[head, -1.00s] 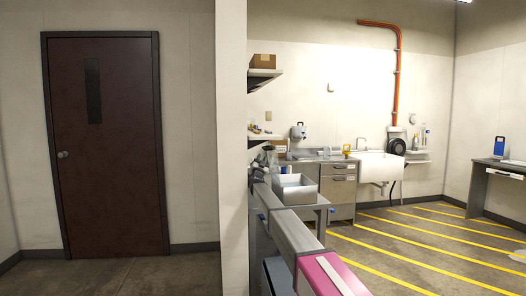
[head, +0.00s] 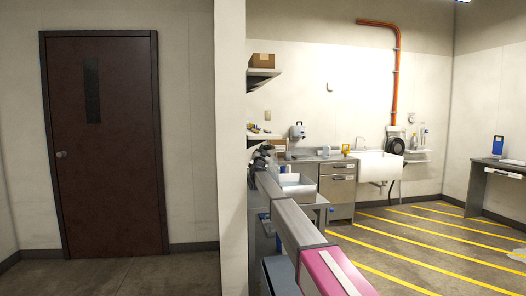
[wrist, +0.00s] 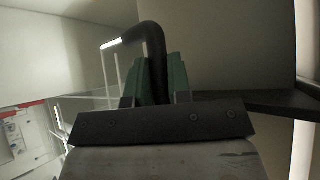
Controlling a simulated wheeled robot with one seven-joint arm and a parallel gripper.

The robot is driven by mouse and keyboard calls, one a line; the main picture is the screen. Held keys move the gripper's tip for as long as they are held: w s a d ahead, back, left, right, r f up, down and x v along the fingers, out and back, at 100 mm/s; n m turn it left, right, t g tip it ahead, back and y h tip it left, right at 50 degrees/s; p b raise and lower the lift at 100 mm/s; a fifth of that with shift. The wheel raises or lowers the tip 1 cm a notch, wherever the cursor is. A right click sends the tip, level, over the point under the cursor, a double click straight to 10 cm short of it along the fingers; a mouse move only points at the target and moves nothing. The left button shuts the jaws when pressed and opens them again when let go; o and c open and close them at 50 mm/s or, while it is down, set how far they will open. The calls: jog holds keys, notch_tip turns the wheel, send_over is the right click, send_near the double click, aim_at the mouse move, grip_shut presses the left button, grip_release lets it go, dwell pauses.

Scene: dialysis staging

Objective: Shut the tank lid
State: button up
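In the wrist view the green fingers of my gripper (wrist: 158,78) stand on either side of a black bent bar (wrist: 156,45), which looks like a handle. They appear closed against it. The bar rises between the fingers and bends left at the top. I cannot tell what it is fixed to. In the head view a pale open-topped box (head: 305,194) sits on the bench beyond my arm; I cannot tell if it is the tank. No lid can be made out clearly. My gripper is hard to make out in the head view.
A drawer cabinet (head: 337,187) and a white sink (head: 383,167) stand along the back wall. A wall corner (head: 231,150) is close on the left, with a brown door (head: 105,145) beyond it.

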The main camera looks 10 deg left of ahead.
grip_shut()
jog(key=shift+d+r+m+h, duration=0.1)
jog(key=shift+d+m+h, duration=0.25)
jog(key=shift+m+h, duration=0.05)
jog(key=w+d+m+g+h, duration=0.2)
jog(key=d+m+g+h, duration=0.15)
jog(key=d+m, duration=0.35)
jog(key=w+d+m+g+h, duration=0.25)
jog(key=d+m+g, duration=0.2)
jog(key=d, duration=0.35)
jog(key=w+d+f+m+g+y, duration=0.3)
jog(key=d+f+m+g+y, duration=0.2)
jog(key=d+f, duration=0.5)
jog(key=shift+d+f+m, duration=0.4)
jog(key=shift+f+m, duration=0.45)
jog(key=shift+f, duration=1.55)
jog(key=shift+o, duration=1.8)
grip_release()
